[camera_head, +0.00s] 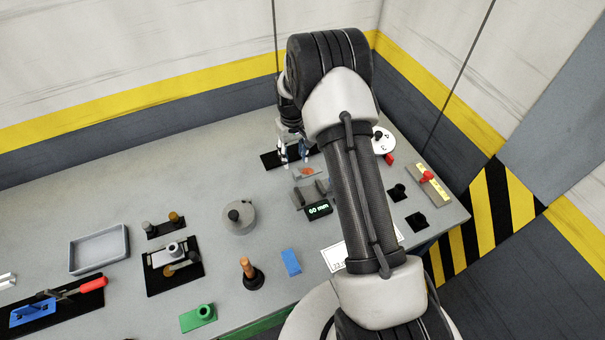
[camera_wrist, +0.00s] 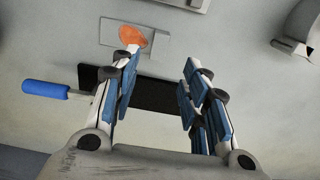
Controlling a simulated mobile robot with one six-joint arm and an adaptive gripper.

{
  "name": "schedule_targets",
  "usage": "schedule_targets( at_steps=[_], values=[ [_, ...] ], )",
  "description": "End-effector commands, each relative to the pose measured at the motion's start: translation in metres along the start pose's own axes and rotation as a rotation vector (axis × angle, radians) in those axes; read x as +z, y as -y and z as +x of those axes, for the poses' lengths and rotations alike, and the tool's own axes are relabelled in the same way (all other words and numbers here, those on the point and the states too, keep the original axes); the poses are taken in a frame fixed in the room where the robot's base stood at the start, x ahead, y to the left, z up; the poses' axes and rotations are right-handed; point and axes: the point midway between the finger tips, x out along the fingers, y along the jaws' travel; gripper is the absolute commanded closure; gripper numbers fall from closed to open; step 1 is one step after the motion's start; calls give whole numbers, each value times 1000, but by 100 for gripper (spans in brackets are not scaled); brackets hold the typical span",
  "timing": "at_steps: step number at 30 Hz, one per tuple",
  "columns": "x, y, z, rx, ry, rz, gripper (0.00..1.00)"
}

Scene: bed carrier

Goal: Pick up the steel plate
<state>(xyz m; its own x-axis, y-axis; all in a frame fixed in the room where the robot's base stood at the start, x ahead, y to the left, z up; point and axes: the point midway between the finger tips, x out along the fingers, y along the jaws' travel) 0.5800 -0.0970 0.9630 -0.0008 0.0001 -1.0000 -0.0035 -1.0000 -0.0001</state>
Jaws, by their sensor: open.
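A small flat grey plate with an orange patch, which I take to be the steel plate (camera_head: 299,174), lies on the grey bench just in front of my gripper (camera_head: 294,155). In the wrist view the plate (camera_wrist: 109,32) is at the upper left, beyond the fingertips. The left fingertip overlaps its orange patch in the picture; I cannot tell whether they touch. My gripper (camera_wrist: 161,60) is open, with nothing between its fingers. A black mat (camera_wrist: 160,94) shows behind and between them.
A grey device with a green "60 mm" display (camera_head: 318,209) stands just in front of the plate. A tool with a blue handle (camera_wrist: 45,89) lies left of the fingers in the wrist view. A round grey part (camera_head: 238,217) and grey tray (camera_head: 99,249) are further left.

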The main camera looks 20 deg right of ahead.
Motion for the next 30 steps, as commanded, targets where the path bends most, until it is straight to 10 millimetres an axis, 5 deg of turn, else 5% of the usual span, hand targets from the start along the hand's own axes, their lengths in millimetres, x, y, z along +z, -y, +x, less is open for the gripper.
schedule_targets(
  at_steps=[10,18,26,30],
  values=[
    [2,-1,25,0,1,1,58],
    [6,-4,64,0,0,1,58],
    [6,-4,66,0,-1,0,58],
    [6,-4,66,0,-1,0,68]
  ],
)
